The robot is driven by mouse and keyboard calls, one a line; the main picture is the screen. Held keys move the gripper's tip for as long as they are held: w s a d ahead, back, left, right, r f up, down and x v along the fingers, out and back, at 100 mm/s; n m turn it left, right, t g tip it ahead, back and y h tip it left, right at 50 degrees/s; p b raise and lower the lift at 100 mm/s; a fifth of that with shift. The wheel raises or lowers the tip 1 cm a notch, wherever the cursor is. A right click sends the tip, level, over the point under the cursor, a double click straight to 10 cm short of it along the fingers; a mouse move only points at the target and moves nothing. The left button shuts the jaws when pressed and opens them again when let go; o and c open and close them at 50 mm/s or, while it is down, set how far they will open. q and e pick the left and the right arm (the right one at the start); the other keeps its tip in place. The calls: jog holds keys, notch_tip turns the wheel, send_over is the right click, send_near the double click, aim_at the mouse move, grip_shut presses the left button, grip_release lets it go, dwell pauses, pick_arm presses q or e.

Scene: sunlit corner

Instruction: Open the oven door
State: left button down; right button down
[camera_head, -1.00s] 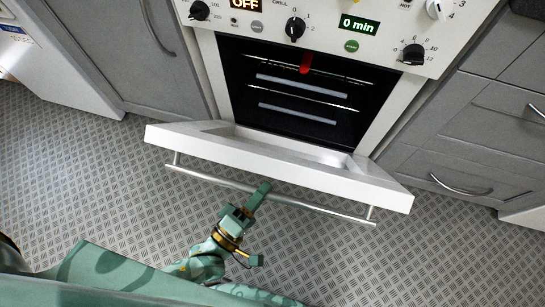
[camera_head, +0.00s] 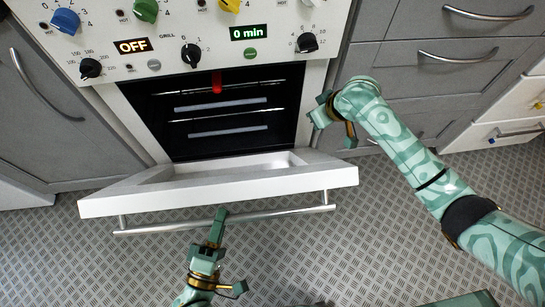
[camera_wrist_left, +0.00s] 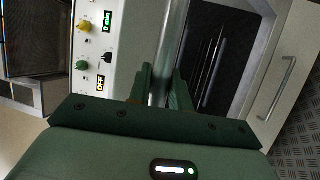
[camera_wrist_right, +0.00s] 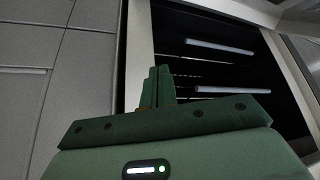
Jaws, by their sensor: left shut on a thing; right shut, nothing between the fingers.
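The oven door (camera_head: 225,192) is tipped partly open, with its top edge out from the body, in the head view. The dark oven inside (camera_head: 215,115) with its racks shows above it. My left gripper (camera_head: 218,216) is shut on the silver oven door handle (camera_head: 275,214), near its middle. The handle also shows between the fingers in the left wrist view (camera_wrist_left: 164,75). My right gripper (camera_head: 320,110) is shut and empty by the right side of the oven opening. In the right wrist view its fingers (camera_wrist_right: 158,85) are together in front of the oven.
The control panel (camera_head: 220,30) with knobs and displays is above the opening. Grey cabinets stand on the left (camera_head: 50,120) and grey drawers (camera_head: 440,50) on the right. The patterned floor (camera_head: 340,250) in front of the door is bare apart from my arms.

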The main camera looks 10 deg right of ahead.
pick_arm(q)
jog(key=shift+w, duration=0.1)
jog(key=shift+a, duration=0.1)
pick_arm(e)
jog(key=s+a+r+n+g+y, duration=0.3)
jog(key=s+a+r+n+g, duration=0.45)
jog(key=a+r, duration=0.45)
notch_tip(320, 180, up, 9)
jog(key=s+n+g+h, duration=0.2)
jog(key=s+n, duration=0.1)
jog(key=n, duration=0.3)
send_near(268, 176)
notch_tip(268, 176, down, 3)
jog(key=a, duration=0.2)
jog(key=shift+s+d+f+m, duration=0.1)
jog(key=shift+s+f+m, duration=0.15)
jog(key=shift+s+f, duration=0.8)
